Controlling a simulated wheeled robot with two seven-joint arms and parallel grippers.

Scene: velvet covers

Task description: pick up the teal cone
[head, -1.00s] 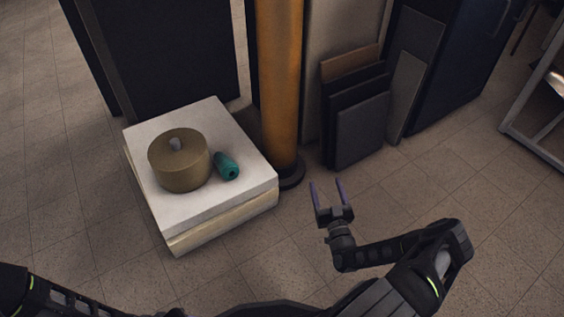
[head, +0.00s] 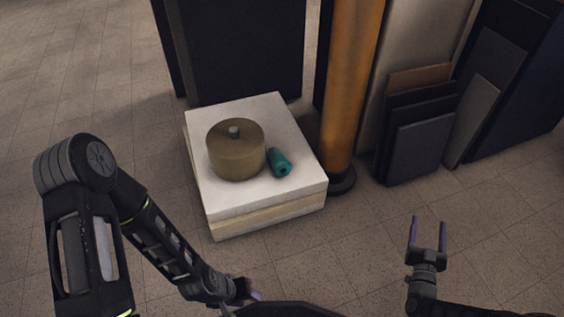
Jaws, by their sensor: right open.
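The teal cone (head: 279,163) lies on its side on a low white block (head: 250,203), just right of a round olive-brown lidded box (head: 237,157). My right gripper (head: 428,232) is open and empty over the floor, to the right of the block and apart from it. My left gripper (head: 252,297) is low in the middle of the head view, in front of the block. Its fingers are mostly hidden, so its jaw state does not show.
An orange-brown column (head: 350,90) on a dark round base stands right behind the block. Dark panels (head: 415,140) lean at the right, and a dark panel (head: 245,50) stands behind the block. The floor (head: 365,225) between block and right gripper is clear.

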